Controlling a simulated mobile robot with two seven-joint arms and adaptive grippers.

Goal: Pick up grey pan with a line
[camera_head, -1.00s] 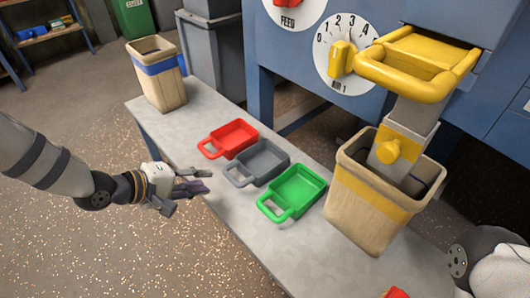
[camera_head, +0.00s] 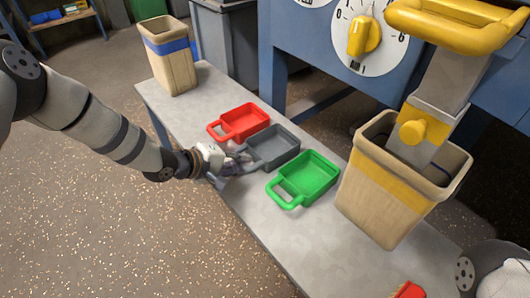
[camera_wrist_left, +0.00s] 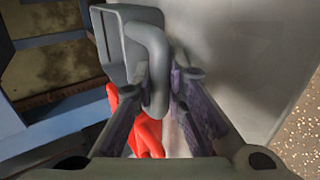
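The grey pan (camera_head: 275,148) lies on the grey bench between the red pan (camera_head: 244,122) and the green pan (camera_head: 305,178). Its handle points toward my left gripper (camera_head: 236,163), which is at the bench's near edge and partly hides it. In the left wrist view, the grey pan's handle (camera_wrist_left: 155,62) lies between the two spread fingers of my left gripper (camera_wrist_left: 157,88). The right finger is very close to the handle; I cannot tell whether it touches. The red pan (camera_wrist_left: 150,138) shows below, between the fingers. My right gripper is out of view.
A blue-banded bin (camera_head: 168,65) stands at the bench's far left end. The blue machine (camera_head: 310,40) rises behind. A red object (camera_head: 409,290) is at the bottom edge.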

